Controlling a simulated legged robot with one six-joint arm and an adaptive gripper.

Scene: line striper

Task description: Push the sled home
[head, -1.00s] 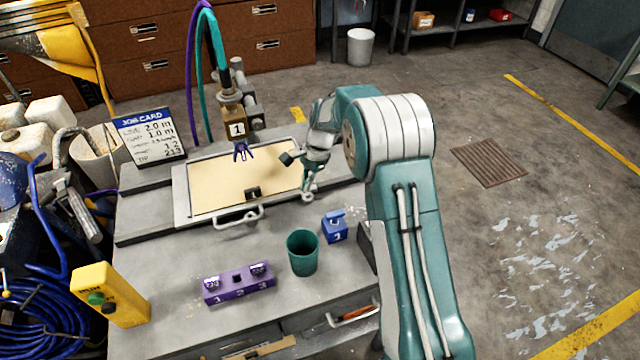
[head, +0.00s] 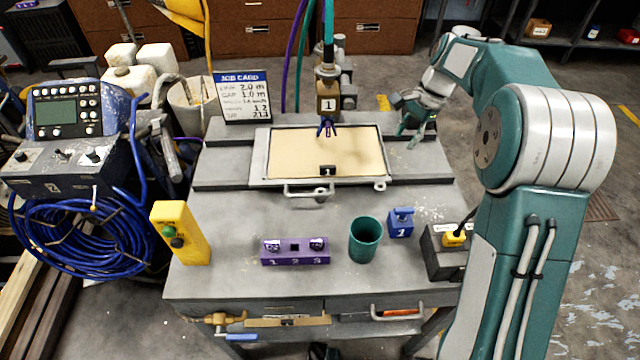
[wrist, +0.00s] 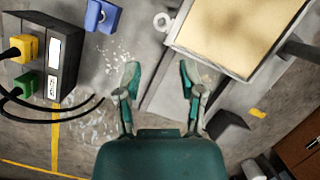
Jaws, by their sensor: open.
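The sled appears to be the flat grey-framed tray (head: 258,158) with a tan sheet, lying across the bench rails. A pale handle (head: 308,190) sticks out at its front edge, and a small black block marked 1 (head: 327,170) sits near its front. A nozzle holder marked 1 (head: 327,100) stands over its back. My gripper (head: 407,120) is open and empty, right of the tray and apart from it. In the wrist view my gripper (wrist: 159,78) has its fingers spread over the bench and floor, with the tray's corner (wrist: 215,62) to their upper right.
On the bench front stand a yellow switch box (head: 180,234), a purple nozzle rack (head: 295,252), a green cup (head: 364,240), a blue block (head: 401,223) and a dark box with a yellow plug (head: 445,250). A job card (head: 243,96) stands at the back left.

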